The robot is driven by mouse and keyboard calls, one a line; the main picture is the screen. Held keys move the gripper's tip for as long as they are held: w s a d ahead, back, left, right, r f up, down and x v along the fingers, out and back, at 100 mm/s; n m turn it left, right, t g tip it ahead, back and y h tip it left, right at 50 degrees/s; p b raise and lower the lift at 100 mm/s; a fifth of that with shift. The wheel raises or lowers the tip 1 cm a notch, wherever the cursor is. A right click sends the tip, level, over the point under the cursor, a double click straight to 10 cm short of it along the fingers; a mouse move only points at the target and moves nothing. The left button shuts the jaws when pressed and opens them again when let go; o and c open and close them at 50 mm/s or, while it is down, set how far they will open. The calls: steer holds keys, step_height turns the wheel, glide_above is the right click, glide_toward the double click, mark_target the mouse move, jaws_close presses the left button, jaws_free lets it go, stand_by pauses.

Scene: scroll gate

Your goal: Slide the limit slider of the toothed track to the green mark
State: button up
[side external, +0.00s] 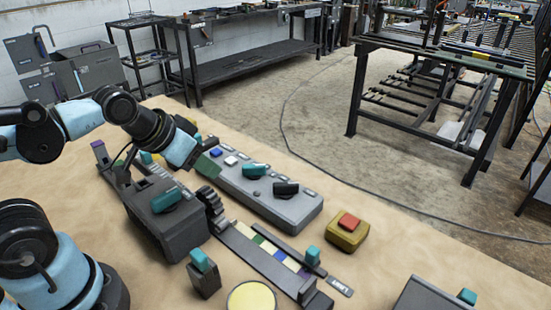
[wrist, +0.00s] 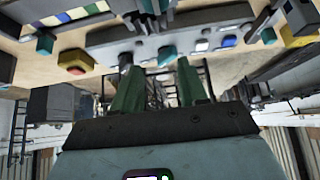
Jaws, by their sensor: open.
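The toothed track is a dark rail with a strip of coloured marks (side external: 280,256), with a dark toothed piece (side external: 212,207) at its far end. The green mark (side external: 258,240) lies toward that toothed end. The limit slider seems to be the teal knob (side external: 313,256) on the bar beside the strip, near the purple end and the label plate (side external: 340,287). In the wrist view the teal knob (wrist: 45,42) is at upper left. My gripper (side external: 208,163) is open and empty, above and behind the grey control panel, well away from the slider. Its green fingers (wrist: 157,75) are apart.
The grey panel (side external: 290,205) with teal knobs stands beside the track. A yellow box with a red button (side external: 349,222) is right of the track. A dark block with a teal knob (side external: 203,272) and a yellow disc (side external: 251,297) are at the front.

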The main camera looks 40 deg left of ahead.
steer(key=shift+o, duration=0.6)
steer(key=shift+w+d, duration=0.1)
steer(key=shift+d, duration=0.05)
steer(key=w+d+r+g+h, duration=0.1)
steer(key=w+d+g, duration=0.1)
steer(key=d, duration=0.4)
steer(key=w+d+r+g, duration=0.2)
steer(key=w+d, duration=0.1)
steer(key=d, duration=0.2)
steer(key=g+y, duration=0.1)
steer(key=g, duration=0.2)
glide_above(313, 250)
step_height(313, 250, down, 3)
step_height(313, 250, down, 12)
steer(key=shift+r, duration=0.15)
jaws_close()
